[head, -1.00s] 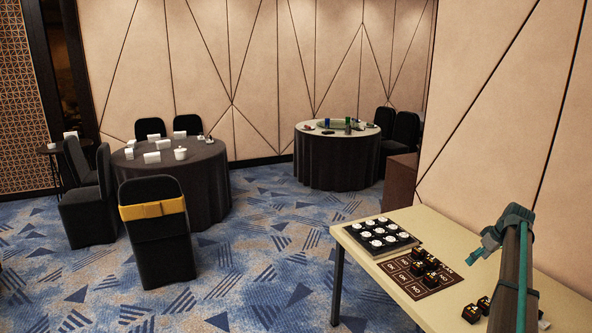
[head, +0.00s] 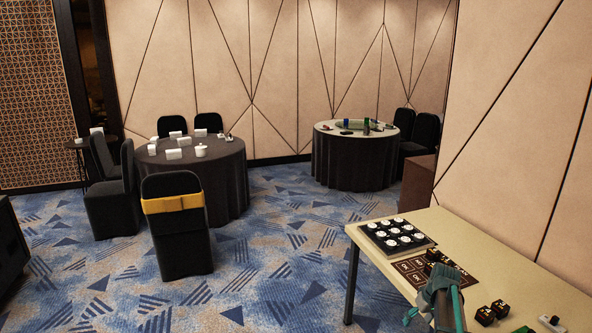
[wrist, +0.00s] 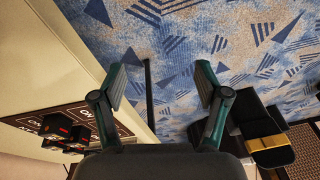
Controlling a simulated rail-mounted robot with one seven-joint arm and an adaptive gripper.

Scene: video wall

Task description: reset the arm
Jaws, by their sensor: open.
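My gripper (head: 432,290) is at the lower right of the head view, in front of the cream table (head: 390,270) near its front edge. In the wrist view my gripper (wrist: 160,80) has its two dark green fingers spread wide apart. Nothing is between them but a view of the blue carpet and a table leg. My arm hides part of the tabletop in the head view.
The table holds a black tray of white round pieces (head: 397,236), a dark printed mat (head: 413,272) and several small black cubes (head: 485,315). Black chairs (head: 178,245) and a round dark-clothed table (head: 225,180) stand to the left. Patterned carpet (head: 280,270) lies open between.

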